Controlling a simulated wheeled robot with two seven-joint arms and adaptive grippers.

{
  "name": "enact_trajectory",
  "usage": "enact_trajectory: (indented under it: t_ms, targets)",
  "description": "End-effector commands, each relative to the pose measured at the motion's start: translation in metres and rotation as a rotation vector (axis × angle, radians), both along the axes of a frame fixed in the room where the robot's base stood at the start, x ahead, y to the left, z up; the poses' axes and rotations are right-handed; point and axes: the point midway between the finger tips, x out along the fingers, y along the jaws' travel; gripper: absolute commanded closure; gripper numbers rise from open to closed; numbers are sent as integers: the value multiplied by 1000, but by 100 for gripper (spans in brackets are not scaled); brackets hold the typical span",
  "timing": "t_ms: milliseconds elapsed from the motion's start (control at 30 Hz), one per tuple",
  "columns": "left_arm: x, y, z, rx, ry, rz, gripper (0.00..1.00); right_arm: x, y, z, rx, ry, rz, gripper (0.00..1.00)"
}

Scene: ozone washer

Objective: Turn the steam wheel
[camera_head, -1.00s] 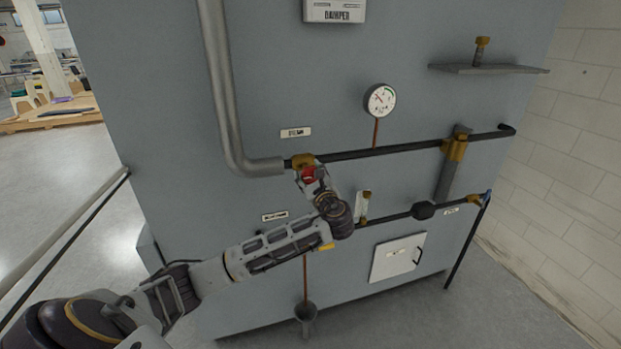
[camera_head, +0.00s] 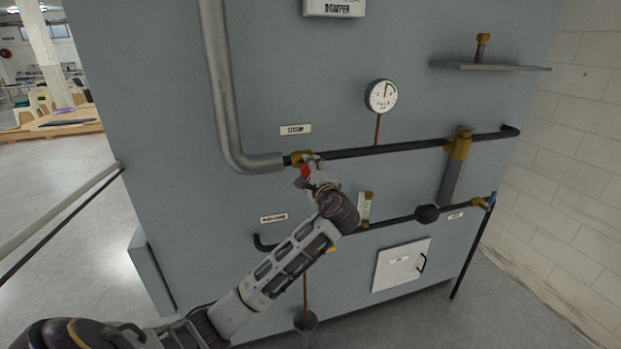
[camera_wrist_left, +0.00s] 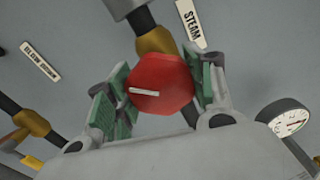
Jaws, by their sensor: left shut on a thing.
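The red steam wheel (camera_wrist_left: 160,84) sits in front of a brass valve on the dark pipe, and a white mark shows on its face. In the head view the wheel (camera_head: 305,171) is partly hidden by my gripper. My left gripper (camera_head: 308,170) is shut on the wheel. In the left wrist view its green-padded fingers (camera_wrist_left: 155,88) lie on either side of the wheel. The STEAM label (camera_head: 296,129) is on the panel above the valve. My right gripper is not in view.
A pressure gauge (camera_head: 381,96) stands above the pipe, right of the valve. A lower pipe (camera_head: 395,221), a sight glass (camera_head: 365,208) and a white hatch (camera_head: 400,264) are near my forearm. A shelf (camera_head: 490,66) juts out at upper right.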

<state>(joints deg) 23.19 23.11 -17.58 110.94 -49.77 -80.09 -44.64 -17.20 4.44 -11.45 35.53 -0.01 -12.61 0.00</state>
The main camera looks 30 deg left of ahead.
Motion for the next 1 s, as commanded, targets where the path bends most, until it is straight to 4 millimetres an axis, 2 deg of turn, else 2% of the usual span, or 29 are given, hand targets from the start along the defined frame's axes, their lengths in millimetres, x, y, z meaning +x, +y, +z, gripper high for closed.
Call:
enact_trajectory:
  t_ms: [33,233,400,667,1000]
  targets:
    - [0,-1,-6,-31,-28,-1,70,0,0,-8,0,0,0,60]
    - [0,-1,-6,-139,-155,0,70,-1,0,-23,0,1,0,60]
    - [0,-1,-5,-213,-242,1,70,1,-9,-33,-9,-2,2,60]
    - [0,-1,-5,-282,-320,1,70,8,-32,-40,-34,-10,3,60]
    - [0,-1,-4,-299,-340,1,70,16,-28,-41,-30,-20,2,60]
